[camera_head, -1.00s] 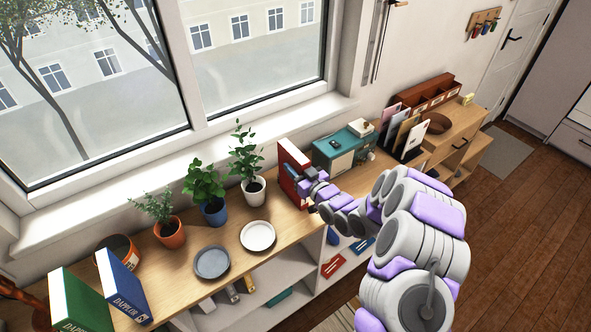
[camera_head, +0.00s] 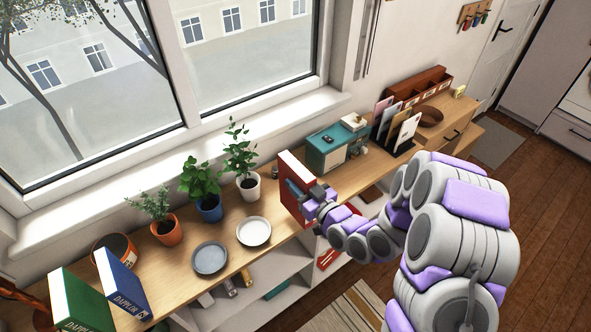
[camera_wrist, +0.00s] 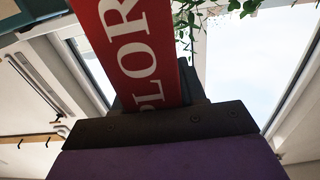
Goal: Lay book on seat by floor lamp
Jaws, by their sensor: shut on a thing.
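A red book (camera_head: 292,183) stands upright at the front edge of the long wooden counter, beside the plant in the white pot. My gripper (camera_head: 316,198) is shut on the book from the counter's front side. In the wrist view the red spine (camera_wrist: 140,50) with large white letters sits directly above the dark gripper (camera_wrist: 160,118). I cannot tell whether the book's lower edge touches the counter. No seat or floor lamp is in view.
The counter (camera_head: 185,262) holds potted plants, a white plate (camera_head: 254,231), a grey plate (camera_head: 209,258), a green book (camera_head: 78,300), a blue book (camera_head: 122,283) and a teal box (camera_head: 335,148). A striped rug (camera_head: 345,312) lies on the floor. Open wooden floor (camera_head: 525,185) is at right.

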